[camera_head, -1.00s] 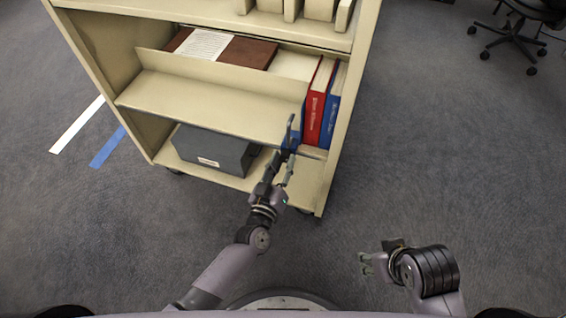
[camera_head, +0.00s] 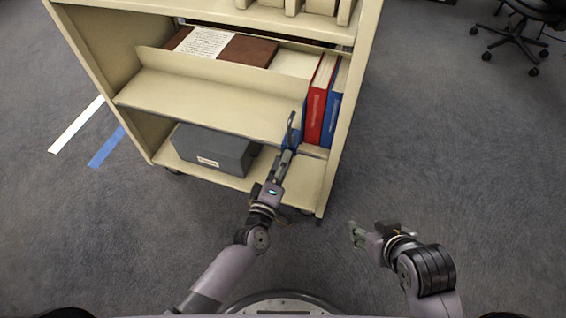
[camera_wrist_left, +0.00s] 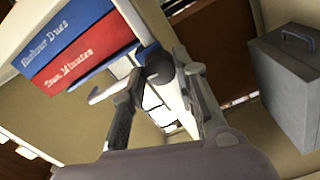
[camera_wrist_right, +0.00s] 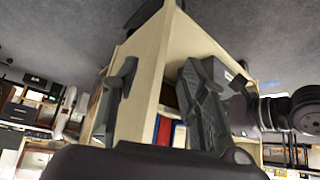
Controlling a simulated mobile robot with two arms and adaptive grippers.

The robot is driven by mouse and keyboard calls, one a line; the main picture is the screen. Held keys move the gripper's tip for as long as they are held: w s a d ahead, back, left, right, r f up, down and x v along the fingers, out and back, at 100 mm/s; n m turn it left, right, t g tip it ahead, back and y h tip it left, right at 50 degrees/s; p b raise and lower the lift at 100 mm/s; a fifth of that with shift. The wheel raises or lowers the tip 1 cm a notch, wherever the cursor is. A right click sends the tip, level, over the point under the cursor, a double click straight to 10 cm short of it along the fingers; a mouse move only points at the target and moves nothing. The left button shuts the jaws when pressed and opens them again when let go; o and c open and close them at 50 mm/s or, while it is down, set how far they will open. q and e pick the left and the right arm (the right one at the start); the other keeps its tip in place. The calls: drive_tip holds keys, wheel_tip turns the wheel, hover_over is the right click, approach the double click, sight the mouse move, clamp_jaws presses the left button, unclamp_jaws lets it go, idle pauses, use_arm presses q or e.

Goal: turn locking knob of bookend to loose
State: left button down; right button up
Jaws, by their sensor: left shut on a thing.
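The bookend shows in the head view as a dark upright loop (camera_head: 291,130) beside the blue and red binders at the cart's lower right. In the left wrist view a dark round knob (camera_wrist_left: 160,70) and a pale lever-like part (camera_wrist_left: 108,94) are at my fingers; the fingers partly hide them. My left gripper (camera_head: 285,160) reaches up to the bookend and is shut on the locking knob; its fingers also show in the left wrist view (camera_wrist_left: 158,88). I cannot tell which way the knob is turned. My right gripper (camera_head: 355,236) is open and empty over the floor, right of the cart.
A grey archival box (camera_head: 212,150) stands left on the bottom shelf. A red binder (camera_head: 318,105) and a blue binder (camera_head: 334,105) stand right.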

use_arm(q)
drive_tip(key=shift+f+n, duration=0.1)
drive_tip(key=shift+n, duration=0.5)
use_arm(e)
drive_tip(key=shift+w+a+r+t, duration=0.25)
drive_tip(key=shift+w+r+t, duration=0.15)
drive_tip(key=shift+w, duration=0.35)
use_arm(q)
drive_tip(key=c, duration=1.2)
unclamp_jaws()
drive_tip(key=shift+c, duration=0.2)
drive_tip(key=shift+s, duration=0.1)
drive_tip(key=v, duration=1.2)
